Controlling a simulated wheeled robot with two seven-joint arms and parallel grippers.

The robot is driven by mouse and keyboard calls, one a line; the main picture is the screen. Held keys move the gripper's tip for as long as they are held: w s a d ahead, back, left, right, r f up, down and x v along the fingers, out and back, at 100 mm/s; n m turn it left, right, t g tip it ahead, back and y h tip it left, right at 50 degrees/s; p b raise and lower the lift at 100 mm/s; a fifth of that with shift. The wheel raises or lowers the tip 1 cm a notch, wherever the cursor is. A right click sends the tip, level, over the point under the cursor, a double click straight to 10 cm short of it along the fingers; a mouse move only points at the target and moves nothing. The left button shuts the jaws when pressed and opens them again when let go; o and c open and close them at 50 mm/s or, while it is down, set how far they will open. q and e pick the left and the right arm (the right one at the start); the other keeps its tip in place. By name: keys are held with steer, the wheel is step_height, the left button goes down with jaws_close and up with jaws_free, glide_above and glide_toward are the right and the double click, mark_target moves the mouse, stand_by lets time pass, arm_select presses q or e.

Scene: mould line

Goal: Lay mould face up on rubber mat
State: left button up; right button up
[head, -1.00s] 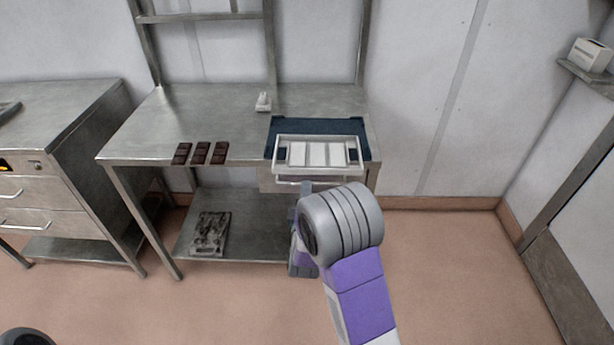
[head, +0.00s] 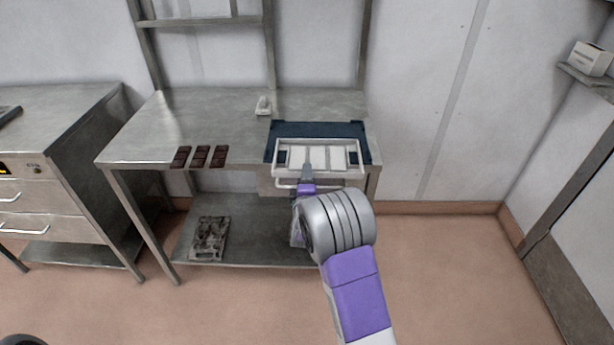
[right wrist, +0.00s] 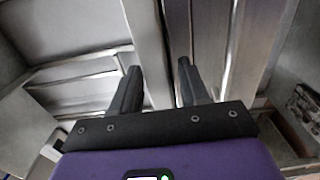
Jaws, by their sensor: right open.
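A pale mould (head: 337,157), a light frame with several white panels, lies over the front part of the dark blue rubber mat (head: 290,128) on the steel table. Its near edge reaches the table's front edge and seems to overhang it. My right gripper (head: 308,168) is at the mould's near side, its fingers overlapping the near rim in the head view. In the right wrist view its two dark fingers (right wrist: 159,68) are apart, with a pale metallic-looking strip between them; I cannot tell whether they touch it. My left gripper is not in view.
Dark chocolate bars (head: 201,157) lie left of the mat on the table (head: 160,125). A small white object (head: 263,105) stands behind. A stained mould-like tray (head: 209,238) lies on the lower shelf. A steel cabinet (head: 75,150) stands left; the floor at right is clear.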

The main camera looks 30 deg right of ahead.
jaws_close()
stand_by(0.4)
stand_by(0.4)
steer(key=shift+r+p, duration=0.9)
steer(key=shift+r, duration=0.15)
steer(key=shift+r, duration=0.1)
